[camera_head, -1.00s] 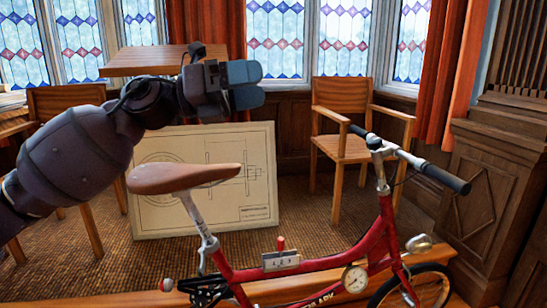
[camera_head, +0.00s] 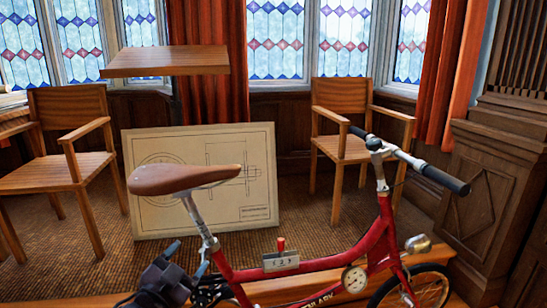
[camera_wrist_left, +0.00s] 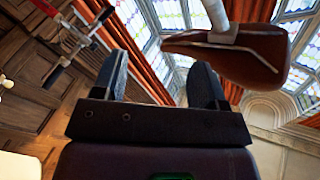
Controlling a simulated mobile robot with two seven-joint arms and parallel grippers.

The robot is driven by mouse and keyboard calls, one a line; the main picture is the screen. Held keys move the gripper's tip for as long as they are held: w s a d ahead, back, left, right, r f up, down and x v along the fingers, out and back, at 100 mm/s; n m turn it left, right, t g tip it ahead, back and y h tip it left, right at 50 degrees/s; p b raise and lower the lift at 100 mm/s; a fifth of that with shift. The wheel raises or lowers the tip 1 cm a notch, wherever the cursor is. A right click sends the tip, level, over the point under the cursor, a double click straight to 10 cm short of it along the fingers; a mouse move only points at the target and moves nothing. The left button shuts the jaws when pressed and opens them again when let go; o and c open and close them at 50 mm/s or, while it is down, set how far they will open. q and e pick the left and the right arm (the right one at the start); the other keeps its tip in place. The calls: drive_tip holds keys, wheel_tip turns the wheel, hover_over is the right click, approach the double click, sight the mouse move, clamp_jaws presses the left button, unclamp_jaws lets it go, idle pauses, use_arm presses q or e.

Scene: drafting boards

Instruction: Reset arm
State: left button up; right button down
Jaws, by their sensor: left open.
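My left gripper (camera_head: 188,259) is low in the head view, below the brown saddle (camera_head: 175,179) and beside the rear of the red bicycle (camera_head: 375,240). It points upward and is open, with nothing between its fingers. In the left wrist view its two dark fingers (camera_wrist_left: 162,80) stand apart. The saddle (camera_wrist_left: 235,50) shows there at upper right, and part of the red bicycle at upper left. I cannot tell whether the gripper touches the bicycle. My right gripper is in neither view.
A framed drawing (camera_head: 205,215) leans behind the bicycle. A wooden chair (camera_head: 60,170) stands at left, another (camera_head: 345,150) behind the handlebar. A wooden tabletop (camera_head: 165,62) is at the back. A carved wooden panel (camera_head: 490,190) closes the right side.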

use_arm(q)
drive_tip(key=s+a+f+n+g+y, duration=0.2)
drive_tip(key=s+a+f+n, duration=0.1)
drive_tip(key=s+f, duration=0.6)
drive_tip(key=s+a+f+n+g+y, duration=0.2)
drive_tip(key=s+a+f, duration=0.1)
drive_tip(key=s+f, duration=0.6)
drive_tip(key=s+a+f+n+g+y, duration=0.2)
drive_tip(key=s+a+f+n+g, duration=0.1)
drive_tip(key=s+f, duration=0.6)
drive_tip(key=s, duration=0.2)
drive_tip(key=shift+s+n, duration=0.3)
drive_tip(key=shift+s, duration=0.05)
drive_tip(key=shift+d, duration=0.1)
